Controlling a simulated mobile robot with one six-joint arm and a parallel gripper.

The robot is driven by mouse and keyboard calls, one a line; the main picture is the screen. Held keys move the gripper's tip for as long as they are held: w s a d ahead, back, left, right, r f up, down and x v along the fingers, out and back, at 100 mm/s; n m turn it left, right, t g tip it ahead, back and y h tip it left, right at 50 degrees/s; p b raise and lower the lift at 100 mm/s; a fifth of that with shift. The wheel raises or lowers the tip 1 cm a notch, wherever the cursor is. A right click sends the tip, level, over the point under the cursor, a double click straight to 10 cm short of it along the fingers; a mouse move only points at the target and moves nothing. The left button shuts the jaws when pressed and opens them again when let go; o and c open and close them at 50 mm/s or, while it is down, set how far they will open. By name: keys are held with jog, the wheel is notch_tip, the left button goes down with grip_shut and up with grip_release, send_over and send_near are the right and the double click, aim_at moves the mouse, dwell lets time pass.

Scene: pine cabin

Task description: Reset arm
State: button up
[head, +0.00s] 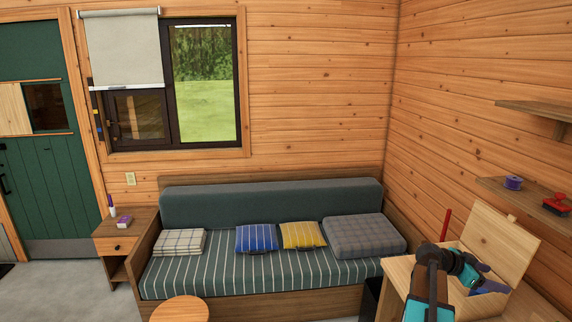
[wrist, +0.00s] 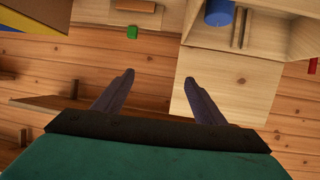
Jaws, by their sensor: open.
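My arm reaches over the small wooden table (head: 397,270) at the lower right of the head view, in front of an open wooden box (head: 508,241). In the wrist view my gripper (wrist: 158,82) has its two dark fingers spread wide apart with nothing between them. The box, with its pale lid (wrist: 225,90), shows at the upper right there, beyond the right finger. A blue cylinder (wrist: 218,13) lies in it. In the head view my arm hides part of the box and table.
A striped sofa (head: 240,275) with several cushions stands along the back wall. A shelf (head: 520,190) on the right wall bears a purple roll (head: 513,183) and a red item (head: 556,204). A round stool (head: 180,309) stands in front of the sofa. A green block (wrist: 132,32) shows in the wrist view.

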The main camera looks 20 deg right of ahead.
jog(key=w+a+f+n+t+b, duration=0.1)
jog(key=w+a+f+n+b, duration=0.1)
jog(key=w+a+f, duration=0.5)
jog(key=w+a+f+n+t+b, duration=0.1)
jog(key=w+a+f+n, duration=0.1)
jog(key=w+a+f, duration=0.6)
jog(key=a+f+n+t+y+b, duration=0.1)
jog(key=a+f+n+y+b, duration=0.25)
jog(key=a+f, duration=1.75)
jog(key=s+a+f+n+g+y+b, duration=0.1)
jog(key=s+a+f+n+y, duration=0.15)
jog(key=s+a+f, duration=0.4)
jog(key=s+a+f+n+y+b, duration=0.1)
jog(key=s+a+f+n, duration=0.2)
jog(key=a+f, duration=0.65)
jog(key=s+a+f+n+g+y, duration=0.1)
jog(key=s+a+f+n+y, duration=0.1)
jog(key=s+a+n, duration=0.1)
jog(key=s+a+f+n+g+y, duration=0.1)
jog(key=s+a+f+n, duration=0.1)
jog(key=s+a, duration=0.4)
jog(key=s+a+f+n+g+y+b, duration=0.1)
jog(key=s+a+f+n+y, duration=0.1)
jog(key=s+a+n, duration=0.2)
jog(key=shift+s+a+y, duration=0.3)
jog(key=shift+s+a, duration=0.45)
jog(key=shift+a, duration=0.6)
